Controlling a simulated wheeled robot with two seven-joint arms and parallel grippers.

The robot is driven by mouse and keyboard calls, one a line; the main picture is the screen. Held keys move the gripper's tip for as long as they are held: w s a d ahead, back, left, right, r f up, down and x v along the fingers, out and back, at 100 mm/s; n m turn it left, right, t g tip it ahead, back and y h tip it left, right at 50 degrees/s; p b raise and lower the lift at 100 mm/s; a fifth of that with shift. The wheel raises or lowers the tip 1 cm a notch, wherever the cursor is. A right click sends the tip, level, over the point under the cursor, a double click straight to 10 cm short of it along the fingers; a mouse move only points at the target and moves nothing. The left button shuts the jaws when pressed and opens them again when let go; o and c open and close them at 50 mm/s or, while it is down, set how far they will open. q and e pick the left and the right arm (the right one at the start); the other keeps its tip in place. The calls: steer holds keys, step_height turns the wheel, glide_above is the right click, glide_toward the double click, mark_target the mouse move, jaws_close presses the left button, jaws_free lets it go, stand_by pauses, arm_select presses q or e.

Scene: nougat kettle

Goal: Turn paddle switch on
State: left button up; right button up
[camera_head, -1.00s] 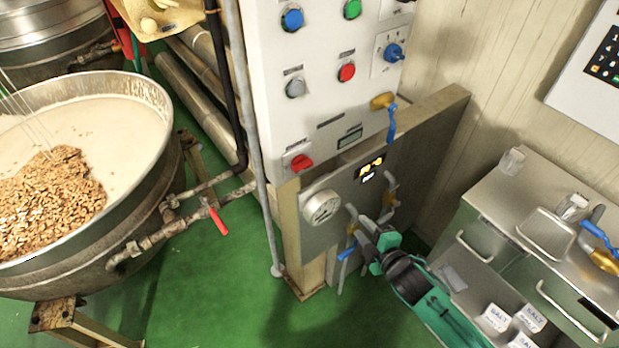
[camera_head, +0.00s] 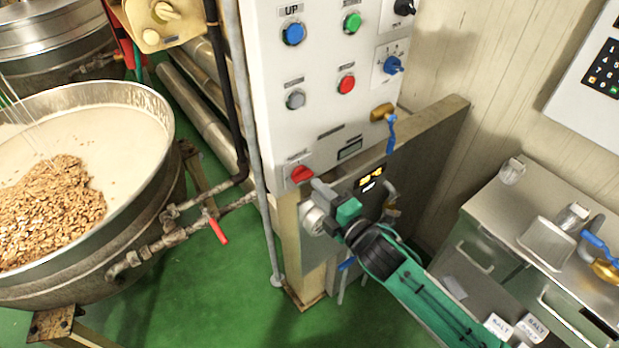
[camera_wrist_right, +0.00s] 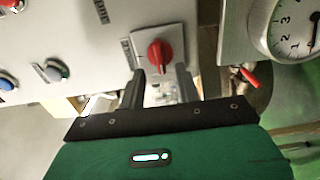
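The red paddle switch (camera_head: 301,174) is at the lower left of the white control panel (camera_head: 325,108). In the right wrist view the switch (camera_wrist_right: 159,55) sits on a square plate, with its paddle upright in that picture. My right gripper (camera_head: 318,190) is just below and right of the switch in the head view. In the right wrist view its two dark fingers (camera_wrist_right: 160,82) are apart, with nothing between them. The switch appears just beyond the fingertips, roughly centred between them. I cannot tell whether a finger touches its plate. My left gripper is not in view.
A round gauge (camera_wrist_right: 288,28) and a red-handled valve (camera_wrist_right: 246,77) are close by in the wrist view. Panel buttons, including a red one (camera_head: 346,84), are above. A large kettle (camera_head: 130,215) stands left, and a steel cabinet (camera_head: 545,190) right.

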mark_target(306, 180)
steer(key=shift+p+x, duration=0.35)
steer(key=shift+x, duration=1.85)
steer(key=shift+c, duration=0.2)
jaws_close()
